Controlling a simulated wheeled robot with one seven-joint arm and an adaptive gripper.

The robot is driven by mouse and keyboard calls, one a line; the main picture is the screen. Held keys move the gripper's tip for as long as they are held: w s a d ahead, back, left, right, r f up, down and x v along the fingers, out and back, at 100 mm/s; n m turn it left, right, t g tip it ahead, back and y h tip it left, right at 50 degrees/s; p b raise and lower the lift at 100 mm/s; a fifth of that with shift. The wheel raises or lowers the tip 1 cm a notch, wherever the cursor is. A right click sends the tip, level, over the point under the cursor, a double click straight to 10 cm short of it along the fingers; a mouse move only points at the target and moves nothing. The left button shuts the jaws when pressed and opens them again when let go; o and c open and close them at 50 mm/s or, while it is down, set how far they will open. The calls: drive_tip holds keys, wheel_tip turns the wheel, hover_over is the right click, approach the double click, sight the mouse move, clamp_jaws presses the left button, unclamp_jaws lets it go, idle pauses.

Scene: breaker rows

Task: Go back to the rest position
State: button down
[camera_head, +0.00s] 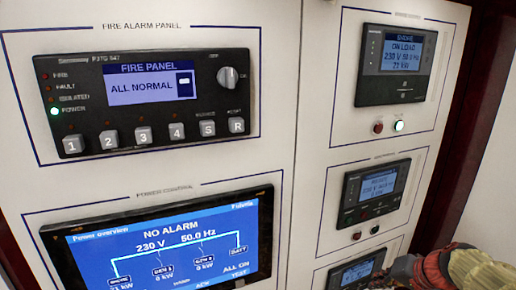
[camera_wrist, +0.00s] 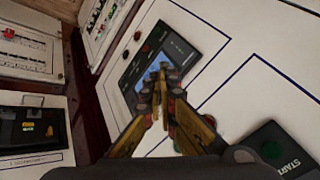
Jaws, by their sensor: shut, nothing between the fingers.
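My gripper shows in the wrist view (camera_wrist: 163,75), with its yellow and dark fingers brought together and nothing between them. Its tips overlap a small dark control module with a blue screen (camera_wrist: 152,72); I cannot tell whether they touch it. In the head view, part of my arm shows at the lower right corner, beside the lowest right module (camera_head: 352,272). The fingertips are not clear in that view.
A fire alarm panel (camera_head: 150,100) reads "ALL NORMAL". Below it a large power screen (camera_head: 165,245) reads "NO ALARM". Right modules (camera_head: 395,65) and (camera_head: 374,193) have small buttons.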

drive_tip(key=s+a+f+n+b, duration=0.2)
drive_tip(key=s+a+f+b, duration=0.1)
drive_tip(key=s+a+b, duration=0.2)
drive_tip(key=s+a+f+n+h+b, duration=0.1)
drive_tip(key=s+a+f+b, duration=0.3)
drive_tip(key=s, duration=0.5)
drive_tip(key=s+a+f+n+g+h+b, duration=0.1)
drive_tip(key=s+a+f+n+b, duration=0.2)
drive_tip(key=s+a+b, duration=0.3)
drive_tip(key=shift+s+f+b, duration=0.4)
drive_tip(key=shift+f+b, duration=0.35)
drive_tip(key=shift+b, duration=0.45)
